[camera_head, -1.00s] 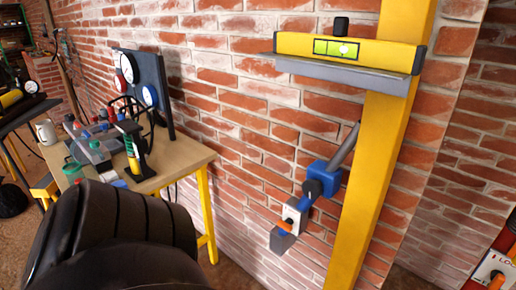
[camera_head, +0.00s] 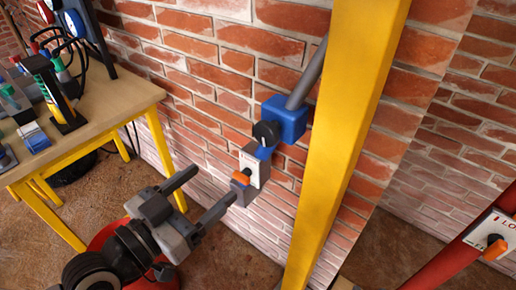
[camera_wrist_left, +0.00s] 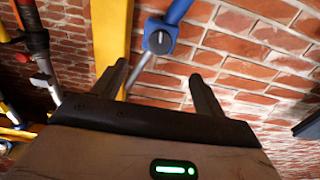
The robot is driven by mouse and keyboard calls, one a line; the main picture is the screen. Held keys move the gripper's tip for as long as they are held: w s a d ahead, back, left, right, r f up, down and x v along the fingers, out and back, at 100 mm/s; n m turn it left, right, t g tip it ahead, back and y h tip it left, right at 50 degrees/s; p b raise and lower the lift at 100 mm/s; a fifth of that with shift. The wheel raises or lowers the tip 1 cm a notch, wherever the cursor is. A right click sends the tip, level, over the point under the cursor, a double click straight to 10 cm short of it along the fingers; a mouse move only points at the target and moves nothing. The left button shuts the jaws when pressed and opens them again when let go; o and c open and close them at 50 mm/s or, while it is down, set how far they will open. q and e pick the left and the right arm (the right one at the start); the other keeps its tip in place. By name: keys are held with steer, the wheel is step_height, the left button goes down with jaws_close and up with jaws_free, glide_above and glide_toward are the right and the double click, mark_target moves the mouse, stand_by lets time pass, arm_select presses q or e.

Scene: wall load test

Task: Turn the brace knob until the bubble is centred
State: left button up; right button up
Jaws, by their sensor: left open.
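The brace knob (camera_head: 265,133) is a black round knob on a blue block (camera_head: 289,118) on the brace, beside the yellow post (camera_head: 345,150). In the left wrist view the knob (camera_wrist_left: 160,42) shows beyond the fingertips, between them. My left gripper (camera_head: 204,188) is open and empty, below and left of the knob, apart from it. Its two fingers also frame the wrist view (camera_wrist_left: 158,74). The bubble level is out of view now, so its bubble cannot be read. My right gripper is not in view.
Below the knob, the brace has a white plate with an orange lever (camera_head: 241,178), close to one left fingertip. A workbench (camera_head: 110,105) with tools stands at left. A brick wall lies behind.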

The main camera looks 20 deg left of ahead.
mark_target(263, 137)
arm_select(q)
steer(key=p+x, duration=0.1)
steer(key=x, duration=1.4)
steer(key=shift+w+r+p, duration=0.1)
steer(key=shift+w+p, duration=0.3)
steer(key=c, duration=1)
